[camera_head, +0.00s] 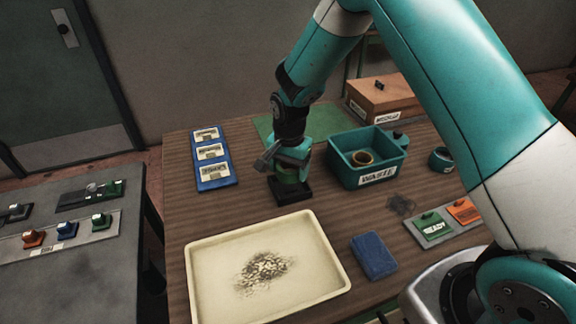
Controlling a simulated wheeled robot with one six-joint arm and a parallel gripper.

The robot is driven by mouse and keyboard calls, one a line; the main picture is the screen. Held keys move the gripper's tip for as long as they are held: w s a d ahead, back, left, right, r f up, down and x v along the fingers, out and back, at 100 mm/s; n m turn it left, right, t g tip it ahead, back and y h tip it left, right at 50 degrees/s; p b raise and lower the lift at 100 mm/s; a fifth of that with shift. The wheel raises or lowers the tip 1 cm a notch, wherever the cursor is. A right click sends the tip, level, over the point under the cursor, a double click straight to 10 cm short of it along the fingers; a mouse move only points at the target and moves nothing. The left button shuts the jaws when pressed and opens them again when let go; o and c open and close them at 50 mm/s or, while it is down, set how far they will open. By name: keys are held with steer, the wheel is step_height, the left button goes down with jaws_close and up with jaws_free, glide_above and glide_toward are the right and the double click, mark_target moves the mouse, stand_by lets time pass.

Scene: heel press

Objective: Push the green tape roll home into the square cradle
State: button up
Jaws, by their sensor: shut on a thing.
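My gripper (289,160) points down over the middle of the wooden table and is shut on the green tape roll (287,176). Only a thin green band of the roll shows beneath the fingers. The black square cradle (291,194) is directly under the roll on the table. The roll is at the cradle's top; whether it sits fully down inside I cannot tell, since the gripper and the roll hide the opening.
A teal waste bin (345,175) holding a tape roll (362,158) stands close right of the cradle. A cream tray (200,275) with scraps lies in front, a blue block (373,256) right of it. Blue labelled cards (215,182) lie left. Bare tabletop separates them from the cradle.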

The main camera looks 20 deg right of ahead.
mark_target(289, 190)
stand_by(0.5)
steer(key=shift+s+a+f, duration=0.1)
steer(key=shift+f, duration=0.1)
steer(key=shift+f, duration=0.15)
steer(key=shift+f+b, duration=0.6)
steer(key=shift+f, duration=0.05)
stand_by(0.3)
steer(key=shift+f+b, duration=0.5)
steer(key=shift+f, duration=0.2)
steer(key=shift+s+f, duration=0.1)
steer(key=shift+f, duration=0.1)
stand_by(0.5)
